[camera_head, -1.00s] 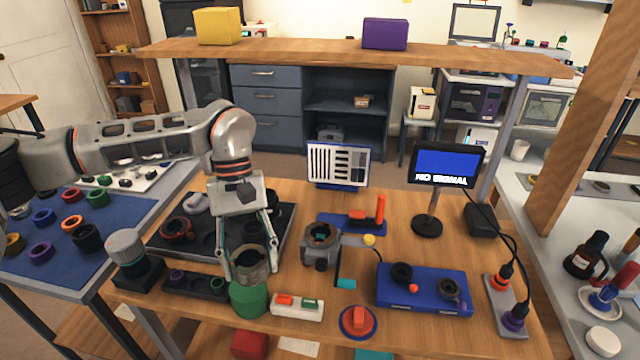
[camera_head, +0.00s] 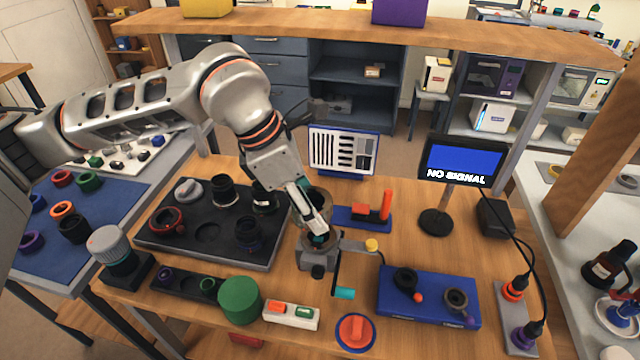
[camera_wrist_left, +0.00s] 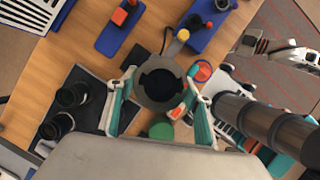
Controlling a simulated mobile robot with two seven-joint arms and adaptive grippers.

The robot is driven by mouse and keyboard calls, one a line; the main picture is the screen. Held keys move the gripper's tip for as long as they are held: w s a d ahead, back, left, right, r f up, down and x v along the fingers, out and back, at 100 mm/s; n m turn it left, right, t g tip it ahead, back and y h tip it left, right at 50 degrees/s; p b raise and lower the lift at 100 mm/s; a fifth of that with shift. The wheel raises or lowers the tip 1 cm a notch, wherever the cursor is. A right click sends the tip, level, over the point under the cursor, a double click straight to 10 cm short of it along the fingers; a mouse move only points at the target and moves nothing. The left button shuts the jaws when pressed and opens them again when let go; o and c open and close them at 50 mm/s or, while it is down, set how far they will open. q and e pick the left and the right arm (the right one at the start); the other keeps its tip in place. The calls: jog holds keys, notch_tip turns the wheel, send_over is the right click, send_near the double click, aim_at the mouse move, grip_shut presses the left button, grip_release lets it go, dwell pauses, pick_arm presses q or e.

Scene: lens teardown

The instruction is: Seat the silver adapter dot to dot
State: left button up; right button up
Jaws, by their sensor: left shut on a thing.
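My left gripper (camera_head: 318,230) reaches down over the grey clamp-like holder (camera_head: 318,260) at the table's middle. It is shut on a grey-brown ring, the silver adapter (camera_head: 320,196), partly hidden behind a finger. In the left wrist view the adapter (camera_wrist_left: 161,84) sits between the two teal-padded fingers of the gripper (camera_wrist_left: 160,88), its dark opening facing the camera. The ring is above the holder or touching it; I cannot tell which. I cannot make out any alignment dots. My right gripper is not in the head view.
A green cylinder (camera_head: 240,300) and a switch box (camera_head: 291,315) stand front left of the holder. A dark parts tray (camera_head: 160,245) lies left. A blue fixture box (camera_head: 430,306) lies right, and a monitor (camera_head: 462,162) reading "NO SIGNAL" stands behind it.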

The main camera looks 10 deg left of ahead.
pick_arm(q)
jog(key=shift+w+d+r+n+t, duration=0.45)
jog(key=shift+r+n, duration=0.1)
jog(key=shift+n, duration=0.35)
jog(key=shift+f+b, duration=0.8)
jog(key=shift+f, duration=1.35)
jog(key=shift+f+b, duration=0.75)
jog(key=shift+f, duration=0.1)
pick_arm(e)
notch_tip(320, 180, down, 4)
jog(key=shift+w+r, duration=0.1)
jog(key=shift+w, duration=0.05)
pick_arm(q)
jog(key=shift+r, duration=0.1)
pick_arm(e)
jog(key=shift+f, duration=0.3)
pick_arm(q)
jog(key=shift+b, duration=0.35)
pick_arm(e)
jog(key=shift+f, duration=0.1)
pick_arm(q)
jog(key=shift+f, duration=0.35)
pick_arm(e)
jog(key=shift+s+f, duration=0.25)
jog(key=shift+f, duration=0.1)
